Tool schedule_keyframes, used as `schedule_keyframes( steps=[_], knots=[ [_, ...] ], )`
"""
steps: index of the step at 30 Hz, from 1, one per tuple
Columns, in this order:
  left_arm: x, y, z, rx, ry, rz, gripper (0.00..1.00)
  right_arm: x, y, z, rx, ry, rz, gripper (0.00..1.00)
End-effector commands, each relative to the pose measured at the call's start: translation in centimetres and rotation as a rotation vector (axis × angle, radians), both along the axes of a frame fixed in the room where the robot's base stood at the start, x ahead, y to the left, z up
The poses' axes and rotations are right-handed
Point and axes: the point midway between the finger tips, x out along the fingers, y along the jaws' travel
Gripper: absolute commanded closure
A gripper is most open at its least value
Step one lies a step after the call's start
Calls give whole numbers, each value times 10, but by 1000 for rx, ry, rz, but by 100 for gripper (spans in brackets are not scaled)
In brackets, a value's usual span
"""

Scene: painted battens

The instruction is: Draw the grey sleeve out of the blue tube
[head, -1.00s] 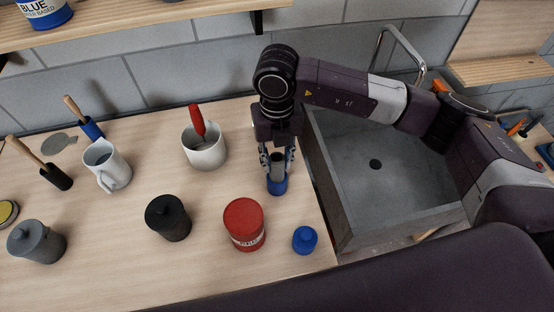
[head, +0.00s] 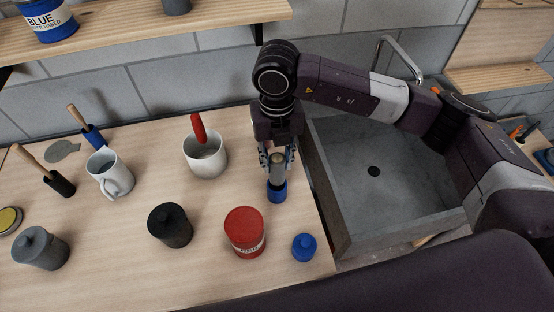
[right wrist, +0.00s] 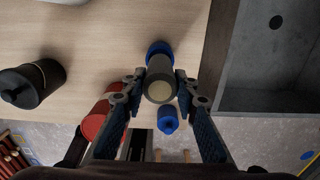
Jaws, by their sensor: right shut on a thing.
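The blue tube (head: 277,191) stands on the wooden worktop near its right edge, by the sink. The grey sleeve (head: 278,172) stands upright out of its top, and its lower end is hidden inside the tube. My right gripper (head: 277,163) comes from above and is shut on the sleeve, a finger on each side. In the right wrist view the sleeve (right wrist: 160,72) shows its pale round end between my fingers, with part of the blue tube (right wrist: 157,47) behind it. My left gripper is not in view.
A red can (head: 245,232), a blue lidded pot (head: 304,247) and a black jar (head: 170,226) stand in front. A white mug (head: 205,160) with a red-handled tool is to the left. The grey sink (head: 375,200) is to the right; a shelf (head: 160,24) hangs above.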

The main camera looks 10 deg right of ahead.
Motion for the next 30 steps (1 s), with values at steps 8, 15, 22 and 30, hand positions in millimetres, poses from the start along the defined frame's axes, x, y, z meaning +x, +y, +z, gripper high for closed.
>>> schedule_keyframes(
  steps=[8, 15, 22, 30],
  knots=[
    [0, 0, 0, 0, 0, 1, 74, 0, 0, 0, 0, 0, 0, 97],
    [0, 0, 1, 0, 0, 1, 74, 1, 0, 5, 1, -2, 0, 97],
    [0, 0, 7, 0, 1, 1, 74, 1, 0, 22, 1, -2, 0, 97],
    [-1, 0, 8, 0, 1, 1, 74, 0, 0, 30, 1, -1, 0, 97]
  ],
)
